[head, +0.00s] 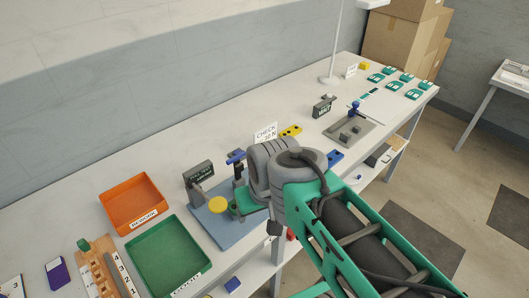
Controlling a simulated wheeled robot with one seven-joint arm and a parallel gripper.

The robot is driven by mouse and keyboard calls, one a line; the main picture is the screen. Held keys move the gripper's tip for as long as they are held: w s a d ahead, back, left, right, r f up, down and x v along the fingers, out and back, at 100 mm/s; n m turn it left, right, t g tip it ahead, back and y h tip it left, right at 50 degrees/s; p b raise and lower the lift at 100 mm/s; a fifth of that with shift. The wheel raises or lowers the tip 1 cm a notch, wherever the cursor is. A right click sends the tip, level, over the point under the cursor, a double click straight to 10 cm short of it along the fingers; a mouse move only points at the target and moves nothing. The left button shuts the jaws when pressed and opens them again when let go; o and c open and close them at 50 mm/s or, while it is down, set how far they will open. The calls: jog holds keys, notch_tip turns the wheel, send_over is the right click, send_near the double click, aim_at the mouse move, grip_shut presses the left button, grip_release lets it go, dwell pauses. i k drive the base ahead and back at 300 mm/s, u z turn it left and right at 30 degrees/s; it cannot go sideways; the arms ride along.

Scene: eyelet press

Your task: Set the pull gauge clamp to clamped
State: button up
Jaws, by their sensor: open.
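A fixture on a blue base plate (220,222) stands at the table's front edge, with a dark sign (199,173), a blue handle (236,157) and a yellow disc (218,205). A second fixture on a grey base (350,131) with a blue knob (355,106) stands farther right. I cannot tell for sure which one carries the pull gauge clamp, and the clamp's setting is not readable. My gripper (258,214) is open at the right side of the blue plate. My wrist hides its fingertips and part of that fixture. I see nothing held.
An orange tray (133,204) and a green tray (168,256) lie left of the blue plate. A small "CHECK" card (265,132) stands behind my wrist. Yellow (291,131) and blue pieces lie nearby. A lamp pole (334,50) and several green cards are at the far end.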

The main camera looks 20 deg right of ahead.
aim_at(238, 166)
jog(key=k, duration=1.25)
jog(key=u, duration=0.85)
jog(key=i, duration=1.35)
jog(key=z, duration=0.25)
